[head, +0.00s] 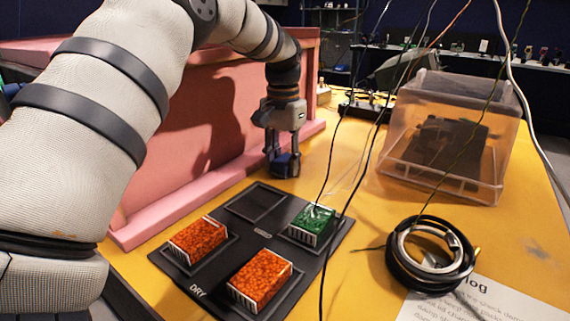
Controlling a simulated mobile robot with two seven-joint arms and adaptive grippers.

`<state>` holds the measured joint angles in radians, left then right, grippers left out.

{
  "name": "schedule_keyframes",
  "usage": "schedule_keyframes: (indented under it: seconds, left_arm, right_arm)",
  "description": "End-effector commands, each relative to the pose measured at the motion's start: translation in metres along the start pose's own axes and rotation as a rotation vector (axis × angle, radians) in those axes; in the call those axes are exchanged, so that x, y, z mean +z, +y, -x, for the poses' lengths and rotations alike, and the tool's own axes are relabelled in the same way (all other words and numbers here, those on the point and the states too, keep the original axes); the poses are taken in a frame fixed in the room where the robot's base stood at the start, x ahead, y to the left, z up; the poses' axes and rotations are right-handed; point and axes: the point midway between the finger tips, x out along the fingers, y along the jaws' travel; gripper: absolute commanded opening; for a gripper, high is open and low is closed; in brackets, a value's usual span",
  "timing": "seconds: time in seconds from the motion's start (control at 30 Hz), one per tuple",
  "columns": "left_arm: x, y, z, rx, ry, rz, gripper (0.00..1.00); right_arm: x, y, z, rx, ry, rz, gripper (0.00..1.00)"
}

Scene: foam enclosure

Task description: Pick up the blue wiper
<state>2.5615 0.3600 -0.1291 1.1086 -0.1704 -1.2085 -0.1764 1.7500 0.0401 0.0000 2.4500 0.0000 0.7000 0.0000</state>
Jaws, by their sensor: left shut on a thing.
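My left gripper (282,172) reaches down from above, beyond the far edge of the black tray. It is shut on a small dark blue object, the blue wiper (286,163), which shows between and below the fingers. The fingers cover part of it, and I cannot tell whether it touches the yellow table. The black tray (197,290) is marked DRY. Its far left compartment is empty. Two orange blocks (198,239) and a green block (312,223) sit in its other compartments. My right gripper is not in view.
A pink foam wall (190,130) stands behind and left of the gripper. A clear plastic box (450,140) stands to the right. A coil of black cable (430,258) and a paper sheet (490,302) lie at the front right. Thin cables hang across the middle.

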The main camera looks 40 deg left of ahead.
Motion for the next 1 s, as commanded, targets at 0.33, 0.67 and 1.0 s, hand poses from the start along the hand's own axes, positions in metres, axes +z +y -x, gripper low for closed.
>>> schedule_keyframes:
  seconds: [0.33, 0.67, 1.0]
  left_arm:
    - [0.007, 0.01, 0.051, -0.001, 0.008, -0.004, 0.09]
    - [0.061, 0.081, 0.119, -0.002, 0.009, -0.002, 0.09]
    - [0.083, 0.113, 0.13, -0.001, -0.002, 0.001, 0.09]
  right_arm:
    - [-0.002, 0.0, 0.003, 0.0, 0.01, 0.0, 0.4]
    - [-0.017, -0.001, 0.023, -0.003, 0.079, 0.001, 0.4]
    - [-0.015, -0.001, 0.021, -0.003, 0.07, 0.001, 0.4]
